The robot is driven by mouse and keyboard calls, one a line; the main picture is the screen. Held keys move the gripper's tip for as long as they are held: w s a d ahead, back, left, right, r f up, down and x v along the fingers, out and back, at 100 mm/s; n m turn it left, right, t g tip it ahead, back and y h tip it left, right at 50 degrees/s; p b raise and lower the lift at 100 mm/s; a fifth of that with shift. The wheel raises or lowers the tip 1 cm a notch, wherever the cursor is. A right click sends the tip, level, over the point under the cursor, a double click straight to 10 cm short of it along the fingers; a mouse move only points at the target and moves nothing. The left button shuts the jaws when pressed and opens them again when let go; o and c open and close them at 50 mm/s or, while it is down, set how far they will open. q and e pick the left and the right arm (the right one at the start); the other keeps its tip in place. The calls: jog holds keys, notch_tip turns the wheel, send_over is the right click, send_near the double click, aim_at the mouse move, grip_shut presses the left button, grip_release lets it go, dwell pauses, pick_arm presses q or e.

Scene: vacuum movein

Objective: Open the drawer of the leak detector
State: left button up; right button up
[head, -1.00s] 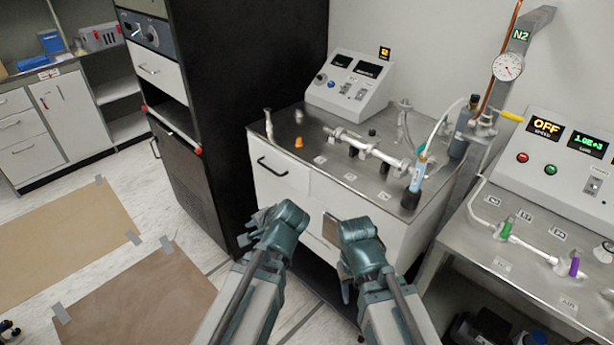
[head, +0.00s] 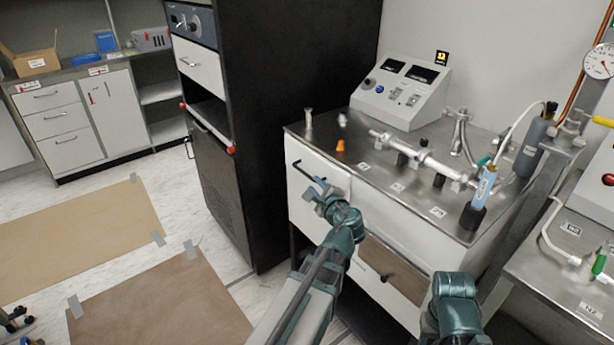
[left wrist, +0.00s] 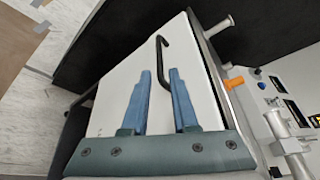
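The leak detector is a steel-topped white cabinet (head: 415,205) with a sloped console (head: 402,88) at its back. Its left drawer front (head: 301,208) appears shut and has a black bar handle (head: 306,172). My left gripper (head: 317,190) is just in front of this handle. In the left wrist view, the two blue fingers of the left gripper (left wrist: 161,72) are spread apart. The black handle (left wrist: 160,50) lies just beyond and between the tips; I cannot tell if they touch it. My right gripper (head: 455,310) is low at the right, its fingers hidden.
A tall black cabinet (head: 285,110) stands close on the left. Steel pipe fittings (head: 415,152) and an orange piece (head: 340,146) sit on the steel top. Another bench (head: 570,275) stands at the right. Open floor with brown mats (head: 165,305) lies at the left.

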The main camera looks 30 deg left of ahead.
aim_at(306, 175)
pick_arm(q)
jog(key=b+x, duration=0.2)
jog(key=x, duration=0.8)
jog(key=shift+w+a+f, duration=0.1)
jog(key=shift+w+a, duration=0.05)
grip_shut()
dwell(1.1)
